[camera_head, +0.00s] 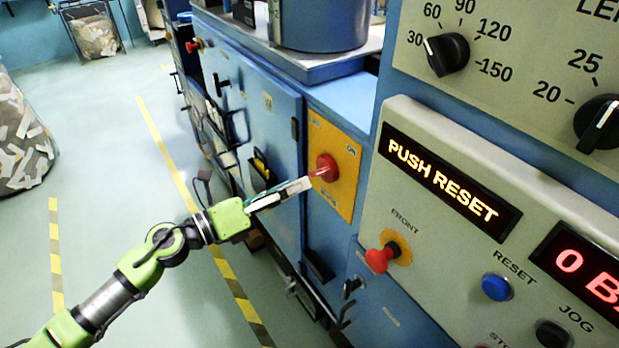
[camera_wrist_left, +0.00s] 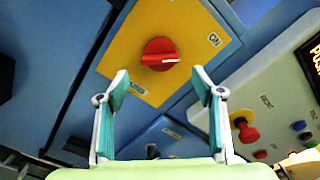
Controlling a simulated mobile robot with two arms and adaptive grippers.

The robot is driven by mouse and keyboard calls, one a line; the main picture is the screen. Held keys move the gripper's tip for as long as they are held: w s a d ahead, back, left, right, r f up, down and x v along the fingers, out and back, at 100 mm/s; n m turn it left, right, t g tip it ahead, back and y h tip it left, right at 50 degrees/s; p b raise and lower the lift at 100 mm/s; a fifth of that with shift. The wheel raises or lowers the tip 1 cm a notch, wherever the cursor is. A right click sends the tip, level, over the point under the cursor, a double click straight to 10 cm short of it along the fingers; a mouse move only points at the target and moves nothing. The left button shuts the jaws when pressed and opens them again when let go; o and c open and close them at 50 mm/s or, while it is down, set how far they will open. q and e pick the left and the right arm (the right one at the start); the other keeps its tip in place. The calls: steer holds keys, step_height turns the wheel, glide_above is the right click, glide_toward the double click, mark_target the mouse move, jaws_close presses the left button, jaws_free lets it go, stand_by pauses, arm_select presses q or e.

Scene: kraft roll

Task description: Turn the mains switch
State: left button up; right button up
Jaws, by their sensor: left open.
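The mains switch (camera_head: 326,167) is a red rotary knob on a yellow plate (camera_head: 343,193) on the blue cabinet front. In the left wrist view the red switch (camera_wrist_left: 160,54) sits ahead of and between the fingers, with its pale-marked handle lying roughly level across the picture. My left gripper (camera_head: 308,182) reaches in from the left in the head view, its tips close to the switch. In the left wrist view the left gripper (camera_wrist_left: 160,84) is open with nothing between its fingers. Contact with the switch cannot be told. My right gripper is not in view.
Right of the switch, a grey control panel carries a red knob on yellow marked FRONT (camera_head: 381,258), a blue RESET button (camera_head: 497,287) and a lit PUSH RESET display (camera_head: 447,182). Cabinet handles (camera_head: 318,263) stick out below.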

arm_select(q)
steer(key=shift+v, duration=2.2)
steer(key=shift+f, duration=0.1)
